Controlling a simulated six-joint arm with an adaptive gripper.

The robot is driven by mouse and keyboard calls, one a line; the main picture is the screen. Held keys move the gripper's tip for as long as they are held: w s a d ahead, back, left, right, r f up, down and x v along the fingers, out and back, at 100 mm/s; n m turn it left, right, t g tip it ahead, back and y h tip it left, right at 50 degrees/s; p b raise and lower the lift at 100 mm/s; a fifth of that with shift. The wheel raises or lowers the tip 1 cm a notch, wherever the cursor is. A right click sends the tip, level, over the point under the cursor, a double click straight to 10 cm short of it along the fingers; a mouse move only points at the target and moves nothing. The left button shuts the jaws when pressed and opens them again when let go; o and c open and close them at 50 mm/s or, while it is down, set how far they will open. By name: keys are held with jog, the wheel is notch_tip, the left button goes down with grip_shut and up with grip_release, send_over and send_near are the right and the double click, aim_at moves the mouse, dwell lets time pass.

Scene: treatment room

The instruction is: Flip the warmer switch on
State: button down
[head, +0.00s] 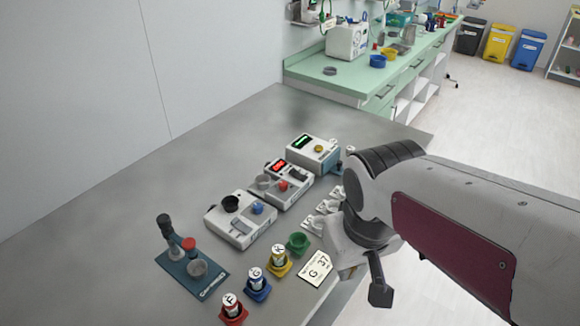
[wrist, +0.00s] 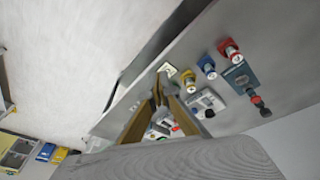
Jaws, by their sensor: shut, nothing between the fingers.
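Three white devices stand in a row on the grey table. The far one (head: 313,152) has a green display and a yellow knob. The middle one (head: 283,183) has a red display, a red button and a small cup on it. The near one (head: 238,220) has a black knob and a blue knob; it also shows in the wrist view (wrist: 207,102). I cannot tell which is the warmer or how its switch is set. My gripper (wrist: 159,84) is shut and empty, apart from the devices. In the head view it is at the table's right edge, partly hidden by my arm.
Red (head: 233,309), blue (head: 257,287), yellow (head: 279,263) and green (head: 298,243) holders stand in front of the devices. A card (head: 316,268) lies beside them. A blue stand (head: 191,272) is at the near left. The table's left side (head: 110,230) is clear.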

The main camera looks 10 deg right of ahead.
jog(key=w+a+f+m+h, duration=0.15)
jog(key=w+f, duration=0.25)
jog(key=w, duration=0.7)
jog(key=w+a+f+m+t+h, duration=0.1)
jog(key=w+a+f, duration=0.15)
jog(key=w, duration=0.75)
jog(key=w+a+f+m+h, duration=0.2)
jog(key=w+f, duration=0.2)
jog(key=w, duration=0.7)
jog(key=w+r+m+t, duration=0.3)
jog(key=w+m, duration=0.3)
jog(key=w, duration=0.4)
jog(key=shift+w+a+r+m+t+h, duration=0.3)
jog(key=shift+w+r+m+h, duration=0.1)
jog(key=shift+r, duration=0.4)
jog(key=shift+d, duration=0.1)
